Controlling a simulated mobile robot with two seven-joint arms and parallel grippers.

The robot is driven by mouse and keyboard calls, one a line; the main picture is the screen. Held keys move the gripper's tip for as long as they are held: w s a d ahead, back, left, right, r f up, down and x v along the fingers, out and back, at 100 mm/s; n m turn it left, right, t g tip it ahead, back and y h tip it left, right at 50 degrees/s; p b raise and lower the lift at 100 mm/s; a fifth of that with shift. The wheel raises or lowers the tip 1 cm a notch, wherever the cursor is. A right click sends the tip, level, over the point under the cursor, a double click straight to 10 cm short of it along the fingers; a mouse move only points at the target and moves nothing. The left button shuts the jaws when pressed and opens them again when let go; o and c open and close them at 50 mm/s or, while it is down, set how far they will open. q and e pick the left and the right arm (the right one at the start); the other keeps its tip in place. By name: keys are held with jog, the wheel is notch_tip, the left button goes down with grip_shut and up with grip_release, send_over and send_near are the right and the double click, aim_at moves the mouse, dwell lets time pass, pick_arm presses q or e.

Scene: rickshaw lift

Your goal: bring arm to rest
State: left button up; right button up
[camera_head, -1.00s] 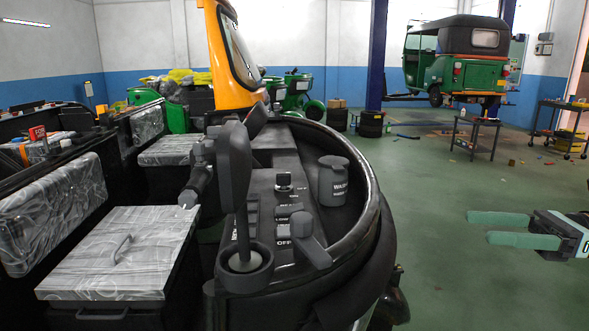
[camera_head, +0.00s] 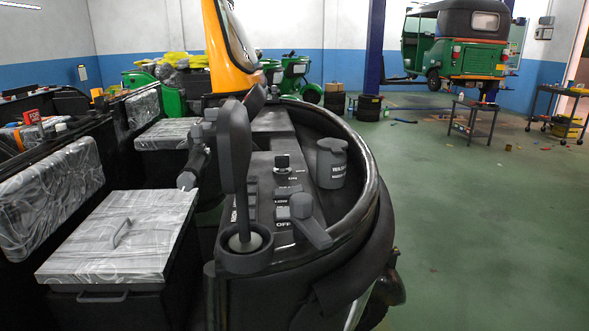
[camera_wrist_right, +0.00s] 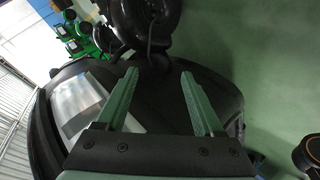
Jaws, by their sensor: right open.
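My right gripper (camera_wrist_right: 160,92) shows in the right wrist view with its two green fingers apart and nothing between them. Behind the fingers is a black rounded body, with a pale panel to the left of the left finger. My right gripper is out of the head view now. My left gripper is not in any view. The head view shows the rickshaw's dashboard (camera_head: 290,165) with a lever (camera_head: 235,150), a knob (camera_head: 306,222) and a grey washer bottle (camera_head: 331,163).
A wrapped box seat (camera_head: 120,240) with a handle stands at the left. A green rickshaw (camera_head: 455,48) is raised on a lift by a blue post (camera_head: 376,45). Tool carts (camera_head: 472,120) stand at the right. The green floor (camera_head: 480,220) at right is largely clear.

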jog(key=s+f+m+g+h, duration=0.1)
jog(key=s+f+m+g, duration=0.2)
jog(key=s+f, duration=0.5)
jog(key=a+r+m+t+y, duration=0.1)
jog(key=a+r+m, duration=0.2)
jog(key=a+m, duration=0.95)
pick_arm(q)
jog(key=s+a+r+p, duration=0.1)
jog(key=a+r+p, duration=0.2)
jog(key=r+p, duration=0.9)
jog(key=p, duration=0.4)
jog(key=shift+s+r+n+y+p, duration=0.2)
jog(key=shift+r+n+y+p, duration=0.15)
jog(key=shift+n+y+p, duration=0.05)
pick_arm(e)
notch_tip(320, 180, up, 12)
jog(key=s+a+n, duration=0.2)
jog(key=n, duration=0.1)
jog(key=shift+s+t, duration=0.15)
jog(key=shift+t, duration=0.15)
